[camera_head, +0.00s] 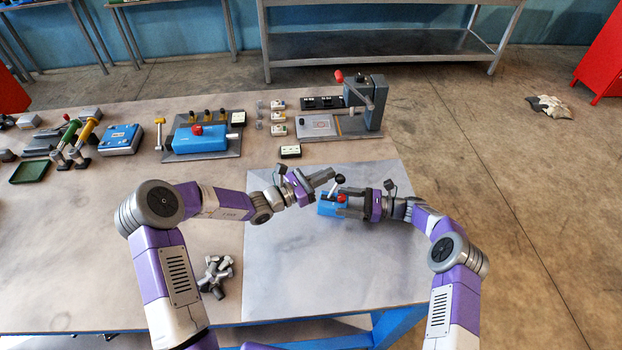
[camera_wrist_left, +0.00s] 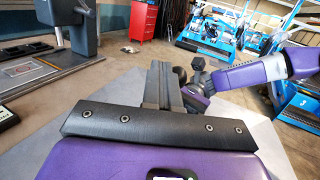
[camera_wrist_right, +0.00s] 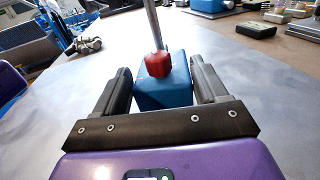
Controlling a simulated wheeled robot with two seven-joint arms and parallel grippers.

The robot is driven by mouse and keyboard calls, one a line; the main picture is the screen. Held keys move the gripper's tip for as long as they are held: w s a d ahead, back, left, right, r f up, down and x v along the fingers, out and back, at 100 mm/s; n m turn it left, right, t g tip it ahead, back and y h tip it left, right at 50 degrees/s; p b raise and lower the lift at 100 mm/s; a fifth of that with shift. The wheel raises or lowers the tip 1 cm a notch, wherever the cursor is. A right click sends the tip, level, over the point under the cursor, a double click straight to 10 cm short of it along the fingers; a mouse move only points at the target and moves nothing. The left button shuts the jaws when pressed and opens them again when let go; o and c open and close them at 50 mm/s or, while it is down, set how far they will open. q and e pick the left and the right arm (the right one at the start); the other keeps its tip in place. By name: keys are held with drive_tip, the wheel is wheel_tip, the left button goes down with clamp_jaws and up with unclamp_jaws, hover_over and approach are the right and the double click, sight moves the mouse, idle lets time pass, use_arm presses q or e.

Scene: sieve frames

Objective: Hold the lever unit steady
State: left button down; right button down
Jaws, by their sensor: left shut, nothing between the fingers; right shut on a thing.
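The lever unit (camera_head: 326,208) is a small blue box with a red button and a metal lever ending in a black knob (camera_head: 340,178). It is on the grey mat area of the table. My right gripper (camera_head: 342,203) is shut on the box from the right. In the right wrist view its fingers flank the blue box (camera_wrist_right: 165,92), with the red button (camera_wrist_right: 158,64) and lever rod (camera_wrist_right: 152,25) beyond. My left gripper (camera_head: 327,177) is shut and empty, its tips close to the knob; contact cannot be told. The left wrist view shows its closed fingers (camera_wrist_left: 162,85); the lever unit is hidden there.
A grey press-like fixture (camera_head: 375,103) stands at the back right of the table. A blue box on a plate (camera_head: 200,140) is at the back middle. Loose metal pieces (camera_head: 215,275) lie at the front. The mat's front part (camera_head: 320,270) is clear.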

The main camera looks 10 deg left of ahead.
use_arm(q)
drive_tip(key=a+f, duration=0.5)
drive_tip(key=a, duration=0.3)
drive_tip(key=shift+f, duration=0.3)
idle(0.7)
drive_tip(key=shift+s, duration=0.1)
drive_tip(key=shift+s+a+f, duration=0.1)
drive_tip(key=shift+a+f, duration=0.65)
drive_tip(key=shift+a, duration=0.3)
drive_tip(key=shift+a+f, duration=0.75)
drive_tip(key=shift+a, duration=0.25)
use_arm(e)
unclamp_jaws()
drive_tip(key=shift+d, duration=0.1)
